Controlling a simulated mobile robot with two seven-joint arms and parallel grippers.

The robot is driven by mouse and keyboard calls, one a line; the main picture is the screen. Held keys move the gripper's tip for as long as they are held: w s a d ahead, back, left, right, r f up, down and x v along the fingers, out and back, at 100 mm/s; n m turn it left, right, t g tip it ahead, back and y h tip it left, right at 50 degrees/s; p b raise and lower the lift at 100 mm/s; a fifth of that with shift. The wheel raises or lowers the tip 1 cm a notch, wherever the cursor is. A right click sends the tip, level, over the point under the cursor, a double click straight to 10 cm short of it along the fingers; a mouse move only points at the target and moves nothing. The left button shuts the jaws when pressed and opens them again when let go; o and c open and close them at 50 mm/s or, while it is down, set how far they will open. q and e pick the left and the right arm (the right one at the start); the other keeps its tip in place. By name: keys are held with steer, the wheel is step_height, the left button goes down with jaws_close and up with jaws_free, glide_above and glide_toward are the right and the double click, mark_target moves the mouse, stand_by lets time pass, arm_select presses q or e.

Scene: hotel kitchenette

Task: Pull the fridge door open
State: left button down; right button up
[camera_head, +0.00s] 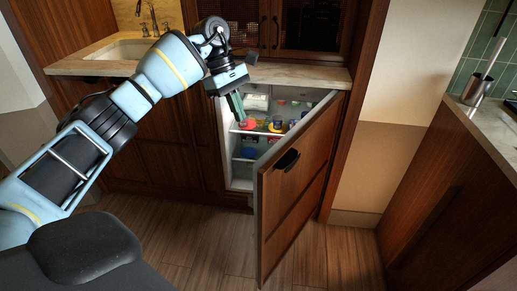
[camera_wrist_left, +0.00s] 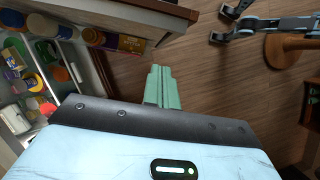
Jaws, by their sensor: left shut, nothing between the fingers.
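The fridge door (camera_head: 293,196) is a brown wood panel that stands swung open, its free edge toward me. Its dark handle (camera_head: 287,160) is on the outer face. The fridge interior (camera_head: 243,170) shows, with food on its shelves. My left gripper (camera_head: 238,106) is shut and empty, its green fingers in front of the opening, to the left of the door and clear of the handle. In the left wrist view the green fingers (camera_wrist_left: 159,87) point out over the floor, and the door's end (camera_wrist_left: 165,12) shows at the top. My right gripper is in neither view.
A stone counter (camera_head: 300,76) with a sink (camera_head: 125,49) runs above the fridge. Another counter with a metal cup (camera_head: 477,90) stands at the right. The wood floor (camera_head: 345,255) in front of the door is clear.

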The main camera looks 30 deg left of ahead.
arm_select(q)
steer(key=d+f+p, duration=0.2)
steer(key=d+f, duration=0.6)
steer(key=f, duration=0.1)
steer(key=shift+f, duration=0.2)
stand_by(0.3)
